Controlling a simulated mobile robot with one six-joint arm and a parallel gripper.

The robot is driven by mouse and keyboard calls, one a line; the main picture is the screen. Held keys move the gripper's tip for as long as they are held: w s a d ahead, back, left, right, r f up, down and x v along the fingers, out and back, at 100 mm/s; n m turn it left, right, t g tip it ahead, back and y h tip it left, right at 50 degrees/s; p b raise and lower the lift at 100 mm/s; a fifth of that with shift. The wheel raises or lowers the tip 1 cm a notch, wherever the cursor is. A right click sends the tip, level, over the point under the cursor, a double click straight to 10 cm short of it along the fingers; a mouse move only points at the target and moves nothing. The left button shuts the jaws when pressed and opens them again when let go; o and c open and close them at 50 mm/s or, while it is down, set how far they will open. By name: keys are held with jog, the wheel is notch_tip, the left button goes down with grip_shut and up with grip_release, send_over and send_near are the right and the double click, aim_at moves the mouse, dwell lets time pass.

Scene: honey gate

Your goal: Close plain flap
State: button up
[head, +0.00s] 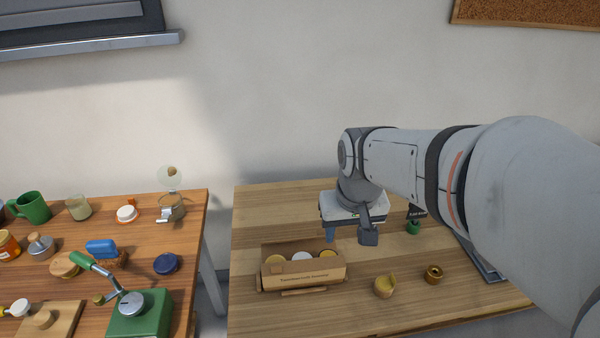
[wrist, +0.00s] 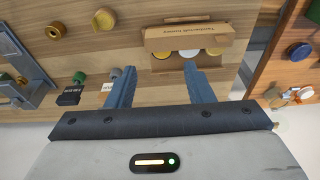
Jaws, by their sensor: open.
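An open cardboard box (head: 318,278) stands on the light wood table, with printed text on its front face. Round lids show inside it, two yellowish and a white one (head: 302,257). A brown panel without visible print (head: 290,247) rises at its back, and I take it for the plain flap, raised. The box also shows in the wrist view (wrist: 200,30), turned over. My gripper (wrist: 160,70) is open and empty, with its blue fingers pointing towards the box.
A crowded second table (head: 190,240) stands left across a gap.

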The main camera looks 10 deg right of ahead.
jog(key=w+f+g, duration=0.1)
jog(key=w+f, duration=0.3)
jog(key=w, duration=0.6)
jog(key=g+p, duration=0.1)
jog(key=p, duration=0.1)
send_near(321, 231)
jog(key=shift+w+f+p, duration=0.1)
jog(key=shift+f+p, duration=0.3)
jog(key=shift+f, duration=3.55)
grip_shut()
